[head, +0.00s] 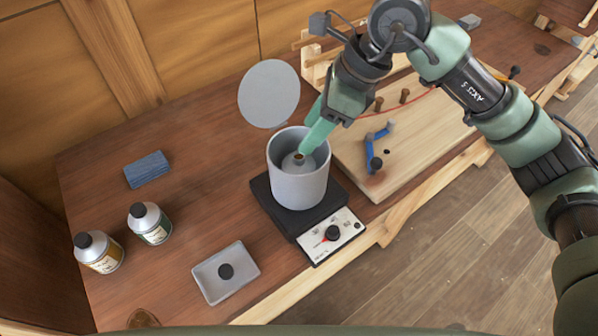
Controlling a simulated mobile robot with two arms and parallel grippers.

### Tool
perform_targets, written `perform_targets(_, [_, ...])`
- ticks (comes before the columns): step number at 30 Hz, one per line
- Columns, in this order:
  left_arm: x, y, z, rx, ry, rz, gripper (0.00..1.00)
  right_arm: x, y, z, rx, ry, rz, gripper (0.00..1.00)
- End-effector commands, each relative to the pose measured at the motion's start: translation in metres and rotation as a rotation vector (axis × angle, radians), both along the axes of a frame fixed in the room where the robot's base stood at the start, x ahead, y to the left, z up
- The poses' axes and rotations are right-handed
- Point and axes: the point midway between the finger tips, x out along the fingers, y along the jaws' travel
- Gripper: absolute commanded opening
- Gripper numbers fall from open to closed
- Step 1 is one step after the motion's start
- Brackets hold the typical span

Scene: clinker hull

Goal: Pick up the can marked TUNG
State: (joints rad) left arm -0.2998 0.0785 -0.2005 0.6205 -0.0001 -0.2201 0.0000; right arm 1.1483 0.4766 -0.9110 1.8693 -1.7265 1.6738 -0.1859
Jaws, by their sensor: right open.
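A grey can (297,165) with an open, brownish neck stands inside a grey pot (298,190); the pot hides its sides and any label. My right gripper (308,148) is open, with its teal fingertips dipping into the pot's mouth beside the can's neck. I cannot tell whether they touch it. Two black-capped grey cans stand at the left of the bench: one with a yellowish label (100,253) and one with a green label (150,224). I cannot read TUNG on any can. My left gripper is not in view.
The pot sits on a black hot plate (329,236) with a dial; a round grey lid (269,93) stands raised behind it. A shallow tray (208,283) holds a black cap (226,271). A blue block (147,169) lies left. A wooden board (430,150) is at right.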

Motion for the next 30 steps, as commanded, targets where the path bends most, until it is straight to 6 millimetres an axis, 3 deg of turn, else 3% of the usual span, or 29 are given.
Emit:
perform_targets(4, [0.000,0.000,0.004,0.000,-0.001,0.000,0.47,0.005,-0.007,-0.008,-0.049,-0.011,-0.009,0.48])
perform_targets(19, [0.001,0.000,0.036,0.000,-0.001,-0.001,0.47,0.005,0.017,-0.066,-0.043,-0.010,-0.007,0.48])
perform_targets(28, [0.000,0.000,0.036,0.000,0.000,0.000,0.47,0.006,0.019,-0.073,-0.042,-0.012,-0.007,0.48])
perform_targets(30, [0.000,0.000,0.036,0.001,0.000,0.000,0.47,0.006,0.019,-0.073,-0.042,-0.012,-0.007,0.32])
